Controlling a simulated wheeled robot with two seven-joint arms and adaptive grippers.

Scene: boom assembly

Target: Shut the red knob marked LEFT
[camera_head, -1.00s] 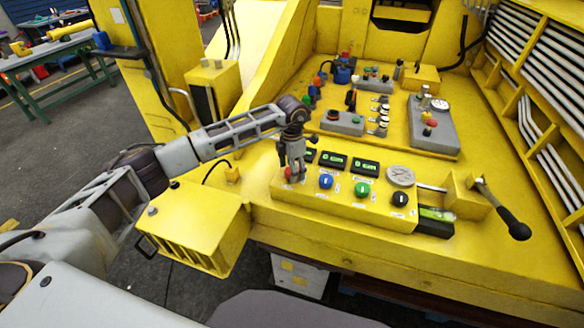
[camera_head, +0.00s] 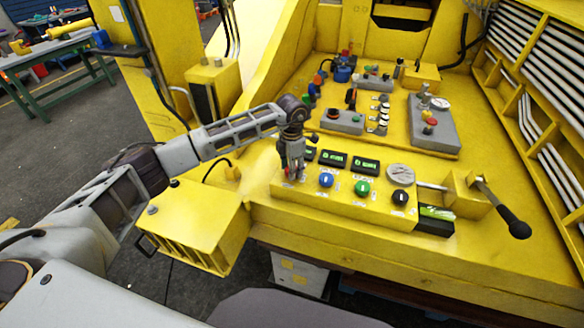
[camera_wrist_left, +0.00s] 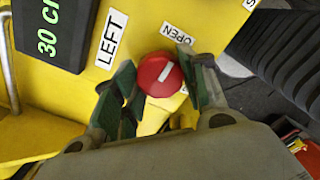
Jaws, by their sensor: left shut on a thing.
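The red knob (camera_wrist_left: 159,77) is round with a white line across it and shows in the left wrist view. The line tilts up to the right, towards the side of the white OPEN label (camera_wrist_left: 178,33). The LEFT label (camera_wrist_left: 111,39) is printed on the yellow panel beside the knob. My left gripper (camera_wrist_left: 157,84) has green-padded fingers on both sides of the knob and is shut on it. In the head view my left gripper (camera_head: 293,174) points down at the left end of the yellow control box (camera_head: 318,199) and mostly hides the knob. My right gripper is not in view.
A blue knob (camera_head: 326,180), a green knob (camera_head: 363,188) and a black knob (camera_head: 401,197) stand in a row to the right. Small green-lit displays (camera_head: 333,159) sit behind them. A black-handled lever (camera_head: 513,226) sticks out at the far right.

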